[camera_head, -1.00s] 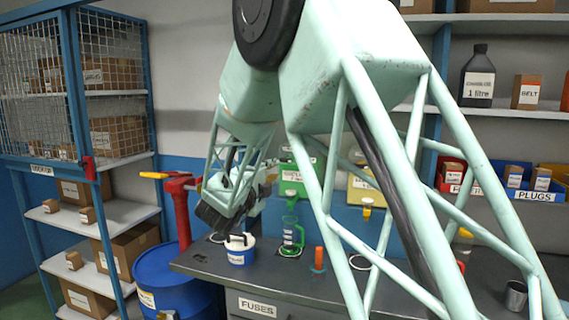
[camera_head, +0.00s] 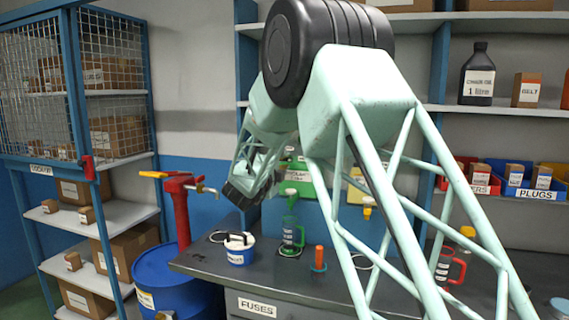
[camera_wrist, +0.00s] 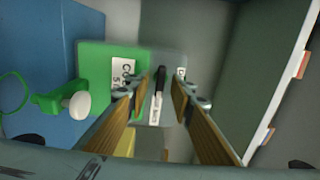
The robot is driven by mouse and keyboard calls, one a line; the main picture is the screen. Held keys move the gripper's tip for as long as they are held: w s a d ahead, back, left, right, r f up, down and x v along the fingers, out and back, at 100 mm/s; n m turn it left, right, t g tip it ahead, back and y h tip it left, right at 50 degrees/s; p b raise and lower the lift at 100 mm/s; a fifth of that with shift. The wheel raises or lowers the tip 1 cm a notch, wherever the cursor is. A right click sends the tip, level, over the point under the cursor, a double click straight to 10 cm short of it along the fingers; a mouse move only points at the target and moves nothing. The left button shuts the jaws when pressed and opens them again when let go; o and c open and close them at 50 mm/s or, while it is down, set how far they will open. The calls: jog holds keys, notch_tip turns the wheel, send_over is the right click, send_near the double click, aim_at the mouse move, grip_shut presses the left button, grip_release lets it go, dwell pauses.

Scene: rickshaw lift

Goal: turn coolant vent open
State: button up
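The green coolant container (camera_head: 318,182) stands on the blue stand at the back of the bench, partly hidden by my arm. In the wrist view, its green face (camera_wrist: 95,60) carries a white label, cut off by a finger. A green tap with a white knob (camera_wrist: 76,104) sticks out at the left. My gripper (camera_wrist: 155,93) has its two brown-padded fingers apart. A narrow dark and white piece (camera_wrist: 156,108) shows between them, apart from both pads; I cannot tell for sure whether it is the vent. In the head view my fingertips cannot be made out.
A yellow container with a yellow tap (camera_head: 367,206) is beside the green one. On the bench (camera_head: 225,283) stand a green jug (camera_head: 291,234), a white-and-blue tub (camera_head: 239,248), an orange-handled tool (camera_head: 319,258) and a red-handled jug (camera_head: 449,267). A red hand pump (camera_head: 181,210) rises from a blue drum.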

jog(key=shift+w+d, duration=0.2)
jog(key=shift+w, duration=0.45)
jog(key=shift+c, duration=0.6)
grip_shut()
jog(key=shift+r, duration=0.1)
